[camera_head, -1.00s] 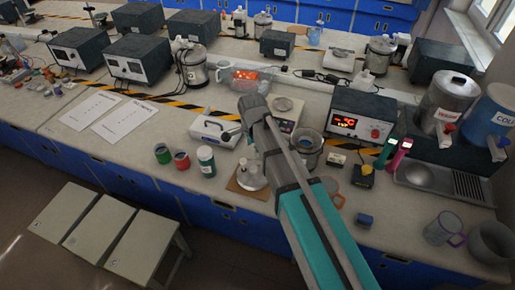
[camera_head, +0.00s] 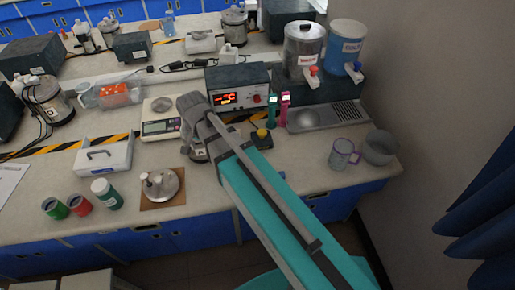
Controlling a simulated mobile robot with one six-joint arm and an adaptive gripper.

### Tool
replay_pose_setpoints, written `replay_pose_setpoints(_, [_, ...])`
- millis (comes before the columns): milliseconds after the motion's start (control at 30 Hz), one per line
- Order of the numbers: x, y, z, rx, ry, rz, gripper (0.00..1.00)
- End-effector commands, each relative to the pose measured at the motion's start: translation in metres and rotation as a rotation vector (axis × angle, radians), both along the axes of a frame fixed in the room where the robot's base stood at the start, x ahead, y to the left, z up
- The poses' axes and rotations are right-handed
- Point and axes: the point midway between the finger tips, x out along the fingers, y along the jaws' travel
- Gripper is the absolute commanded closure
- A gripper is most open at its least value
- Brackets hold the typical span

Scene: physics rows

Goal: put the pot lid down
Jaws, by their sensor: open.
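The round metal pot lid (camera_head: 166,190) with a knob on top lies on a brown square mat (camera_head: 147,206) near the front edge of the bench. My gripper (camera_head: 193,106) is open at the end of my teal and grey arm, behind and to the right of the lid and apart from it in the picture. Its fingertips are hard to make out. A metal pot (camera_head: 196,155) shows just below my gripper, partly hidden by the arm.
Green, red and white-capped jars (camera_head: 107,194) stand left of the mat. A white scale (camera_head: 160,128) and a white device (camera_head: 104,155) are behind it. A heater box (camera_head: 238,88) stands behind my arm. A mug (camera_head: 343,155) is at the right.

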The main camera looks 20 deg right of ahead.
Motion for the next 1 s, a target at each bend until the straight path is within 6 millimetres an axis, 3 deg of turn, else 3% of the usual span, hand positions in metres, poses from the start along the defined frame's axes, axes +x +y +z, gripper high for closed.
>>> replay_pose_setpoints(33, [-0.007, -0.02, 0.0, 0.0, 0.0, 0.029, 0.22])
replay_pose_setpoints(200, [-0.02, -0.075, 0.0, 0.0, 0.0, 0.162, 0.22])
replay_pose_setpoints(500, [-0.05, -0.153, 0.0, -0.001, 0.001, 0.378, 0.22])
replay_pose_setpoints(700, [-0.06, -0.175, 0.0, -0.001, 0.001, 0.452, 0.22])
replay_pose_setpoints(1000, [-0.061, -0.178, 0.0, -0.001, 0.001, 0.465, 0.22])
